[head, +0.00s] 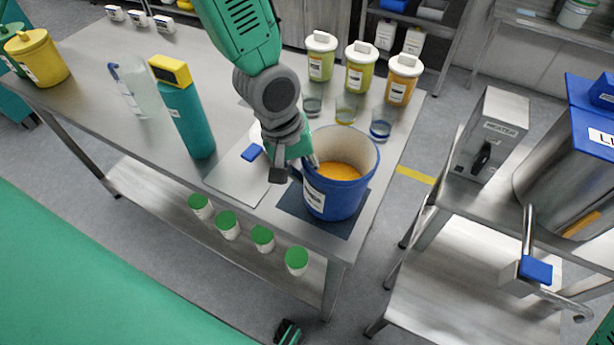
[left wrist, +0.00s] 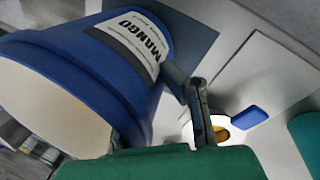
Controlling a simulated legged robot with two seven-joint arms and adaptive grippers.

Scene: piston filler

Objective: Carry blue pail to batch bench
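The blue pail (head: 335,198) stands upright on a dark mat (head: 292,208) at the near right corner of the steel bench, with orange contents inside. In the left wrist view the pail (left wrist: 105,75) fills the left side, its MANGO label showing. A finger also shows in the left wrist view (left wrist: 198,105). My right gripper (head: 288,332) shows only partly at the bottom edge.
Several lidded tubs (head: 360,68) and small glass cups stand behind the pail. A teal bottle (head: 190,120) is to its left. Green-lidded jars (head: 228,225) sit on the lower shelf. A steel cart with a heater box (head: 490,135) stands at right, across a floor gap.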

